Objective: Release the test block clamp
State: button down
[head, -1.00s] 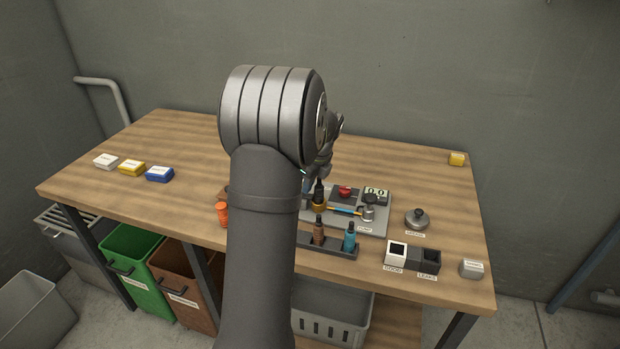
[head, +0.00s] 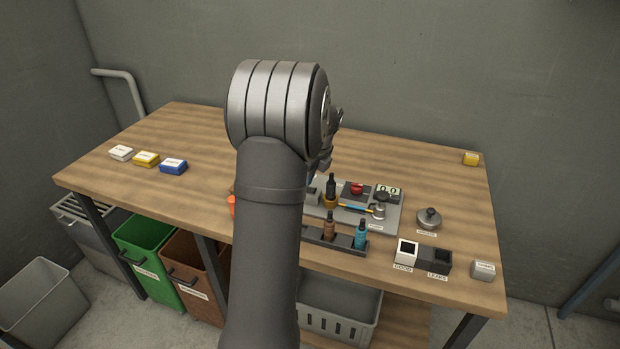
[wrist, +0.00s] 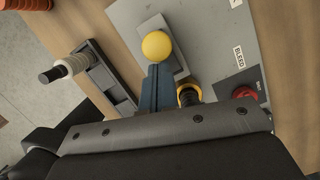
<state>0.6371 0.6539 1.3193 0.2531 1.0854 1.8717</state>
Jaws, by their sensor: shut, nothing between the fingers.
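The test block, a grey block (wrist: 178,62) on the grey plate, shows in the wrist view with a round yellow knob (wrist: 157,45) over it. I take the knob to be the clamp's handle. My gripper (wrist: 157,70) is shut and empty, its dark blue fingertips pointing at the knob's near side. I cannot tell whether they touch it. In the head view my arm hides the knob and most of my gripper; a small grey part (head: 313,196) of the block area shows beside the arm.
A dark bottle in a yellow ring (wrist: 190,94) stands close right of my fingers. A red knob (wrist: 244,92) lies further right. A bottle rack (head: 340,240) runs along the plate's front (head: 390,222).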

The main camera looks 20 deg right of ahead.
jog(key=v, duration=1)
notch_tip(320, 180, down, 9)
jog(key=d, duration=0.1)
jog(key=v, duration=0.8)
jog(key=shift+s+d+r, duration=0.2)
jog(key=shift+s, duration=0.1)
jog(key=shift+f, duration=0.15)
